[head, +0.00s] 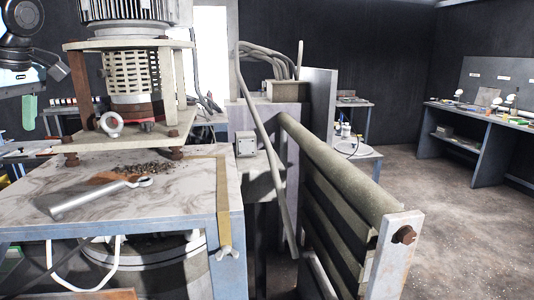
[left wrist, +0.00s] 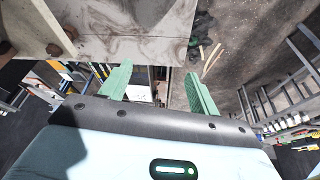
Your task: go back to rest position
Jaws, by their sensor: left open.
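My left arm comes in at the upper left of the head view, beside the machine. A green finger of my left gripper (head: 29,112) hangs below it, apart from the machine. In the left wrist view my left gripper (left wrist: 158,86) shows two green fingers spread wide with nothing between them. The vibrating screen (head: 130,75) has a motor on top, a perforated cylinder and square plates on bolts. It stands on a marbled tabletop (head: 190,190), whose corner also shows in the left wrist view (left wrist: 150,22). My right gripper is not in view.
A metal tool with a ring end (head: 95,199) lies on the tabletop beside dark grains (head: 150,168). A slatted, railed frame (head: 345,185) stands right of the table. Open floor (head: 450,230) lies farther right, before a wall bench (head: 490,120) with small items.

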